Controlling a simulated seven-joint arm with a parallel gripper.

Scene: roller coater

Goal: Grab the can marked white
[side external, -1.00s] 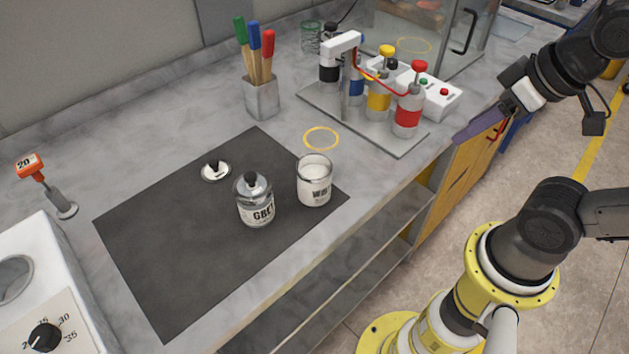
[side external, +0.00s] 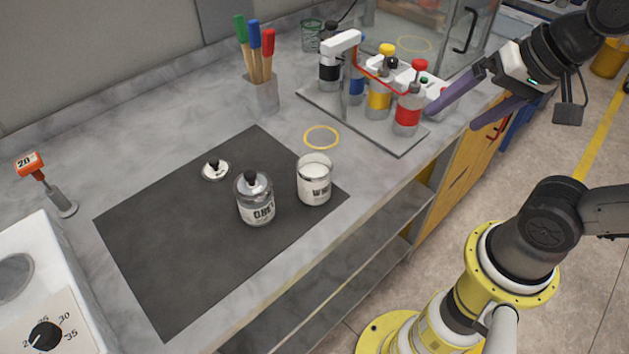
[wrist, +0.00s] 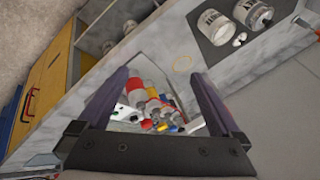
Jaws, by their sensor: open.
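The can marked white (side external: 314,188) is open-topped, with pale contents and a partly readable label starting "WH". It stands upright near the right corner of the dark mat (side external: 180,245). A lidded can marked grey (side external: 255,205) stands to its left. A loose lid with a black knob (side external: 215,171) lies behind them. My gripper (side external: 453,119) is open and empty, right of the bottle rack and well away from the white can. In the wrist view my gripper's fingers (wrist: 160,76) are spread, and the white can (wrist: 214,28) is at the top right.
A rack of pump bottles (side external: 408,115) stands close to the left of my gripper. A brush holder (side external: 262,97) is at the back. A yellow ring (side external: 321,137) marks bare counter behind the white can. A white machine with a dial (side external: 45,335) is at lower left.

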